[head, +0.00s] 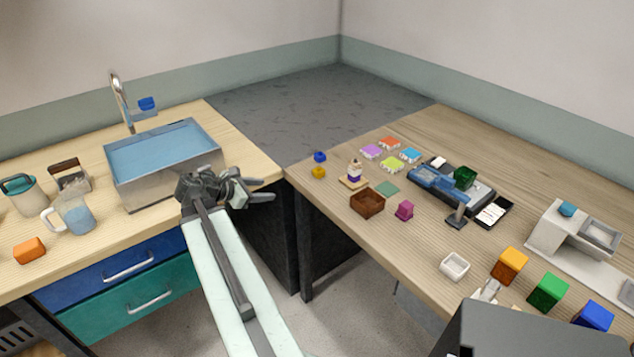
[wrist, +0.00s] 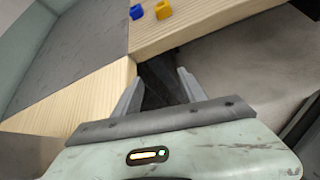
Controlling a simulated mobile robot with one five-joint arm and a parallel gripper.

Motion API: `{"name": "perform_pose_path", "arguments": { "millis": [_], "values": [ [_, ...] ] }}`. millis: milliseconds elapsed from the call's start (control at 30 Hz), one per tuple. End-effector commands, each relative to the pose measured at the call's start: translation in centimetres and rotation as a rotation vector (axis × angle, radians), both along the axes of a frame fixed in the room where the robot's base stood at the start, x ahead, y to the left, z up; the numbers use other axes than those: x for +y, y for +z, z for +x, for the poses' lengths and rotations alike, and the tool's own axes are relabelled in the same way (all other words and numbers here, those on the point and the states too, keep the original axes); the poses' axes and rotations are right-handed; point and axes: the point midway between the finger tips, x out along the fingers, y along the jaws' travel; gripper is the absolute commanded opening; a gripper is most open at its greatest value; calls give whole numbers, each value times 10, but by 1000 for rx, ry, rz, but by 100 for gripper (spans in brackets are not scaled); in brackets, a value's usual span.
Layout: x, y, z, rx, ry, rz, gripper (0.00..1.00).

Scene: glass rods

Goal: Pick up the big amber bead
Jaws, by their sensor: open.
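The amber bead (head: 319,172) sits near the left corner of the right-hand wooden table, just in front of a blue bead (head: 320,157). In the wrist view the amber bead (wrist: 164,10) is at the top edge, partly cut off, right of the blue bead (wrist: 136,11). My gripper (head: 268,189) is open and empty, over the gap between the two tables, left of the amber bead and apart from it. In the wrist view its fingers (wrist: 157,77) are spread, pointing up the picture, with the bead beyond them.
A small stacking-ring post (head: 354,176) and a brown wooden box (head: 367,202) stand right of the beads. Several coloured tiles lie behind them. A metal sink (head: 168,180) stands on the left counter behind my gripper. The space around the beads' left side is clear.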

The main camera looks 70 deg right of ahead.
Motion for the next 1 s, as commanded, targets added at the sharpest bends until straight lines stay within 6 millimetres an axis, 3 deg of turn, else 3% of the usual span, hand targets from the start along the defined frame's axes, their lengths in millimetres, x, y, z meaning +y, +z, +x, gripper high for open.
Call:
{"name": "perform_pose_path", "arguments": {
  "millis": [33, 100, 200, 767, 1000],
  "values": [
    [-26, 8, -28, 74, -7, -12, 49],
    [-50, 18, -57, 170, -3, -19, 49],
    [-68, 27, -82, 258, 3, -20, 49],
    [-99, 19, -105, 288, 7, -18, 49],
    [-131, 6, -126, 287, 3, -17, 49]
  ]
}}
